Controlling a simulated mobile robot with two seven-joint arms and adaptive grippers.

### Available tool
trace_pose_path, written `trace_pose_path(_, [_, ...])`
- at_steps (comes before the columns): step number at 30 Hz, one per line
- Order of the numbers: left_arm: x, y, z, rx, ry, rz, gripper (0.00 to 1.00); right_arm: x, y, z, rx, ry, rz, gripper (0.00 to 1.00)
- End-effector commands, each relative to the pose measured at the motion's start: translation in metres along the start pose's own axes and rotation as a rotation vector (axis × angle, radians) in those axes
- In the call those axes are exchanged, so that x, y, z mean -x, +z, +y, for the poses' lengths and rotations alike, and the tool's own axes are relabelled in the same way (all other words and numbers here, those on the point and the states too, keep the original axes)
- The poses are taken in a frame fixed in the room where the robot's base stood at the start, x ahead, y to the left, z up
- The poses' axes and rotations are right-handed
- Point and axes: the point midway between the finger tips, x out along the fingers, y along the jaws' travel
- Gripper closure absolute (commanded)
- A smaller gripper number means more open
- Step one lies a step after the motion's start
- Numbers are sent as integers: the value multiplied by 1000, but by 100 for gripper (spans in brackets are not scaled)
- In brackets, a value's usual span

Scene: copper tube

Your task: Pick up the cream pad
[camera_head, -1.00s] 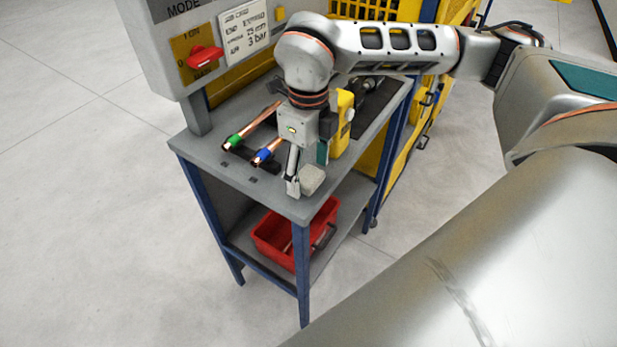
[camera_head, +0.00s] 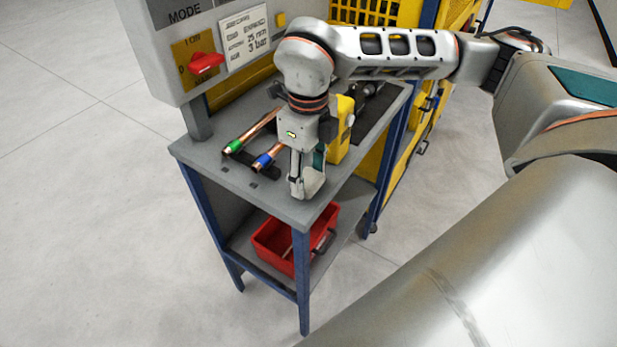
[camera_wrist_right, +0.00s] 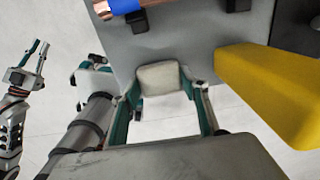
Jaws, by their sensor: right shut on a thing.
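The cream pad (camera_wrist_right: 160,78) is a small pale block with rounded corners. In the right wrist view it lies between the two fingers of my right gripper (camera_wrist_right: 163,100), over the front edge area of the grey bench top. In the head view my right gripper (camera_head: 308,188) is shut on the pad at the near corner of the bench and largely hides it. I cannot tell whether the pad still touches the bench top. My left gripper (camera_wrist_right: 28,65) shows at the left of the right wrist view, its fingers apart and empty.
Copper tubes with a green (camera_head: 235,146) and a blue end (camera_head: 264,160) lie on the bench top (camera_head: 210,160), left of my right gripper. A yellow block (camera_head: 340,130) stands just behind it. A red crate (camera_head: 268,243) sits on the lower shelf.

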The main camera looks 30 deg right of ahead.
Motion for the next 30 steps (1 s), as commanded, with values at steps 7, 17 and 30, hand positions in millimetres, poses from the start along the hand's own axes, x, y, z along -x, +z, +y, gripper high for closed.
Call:
trace_pose_path(7, [1, -2, 0, 0, 0, 1, 83, 43, 1, 0, 0, -2, -6, 74])
trace_pose_path(17, [3, -6, -1, 0, -1, 4, 83, 135, 1, 0, 0, -2, -7, 74])
trace_pose_path(30, [5, -10, -2, -1, -2, 6, 83, 191, 0, 0, 1, 0, -1, 74])
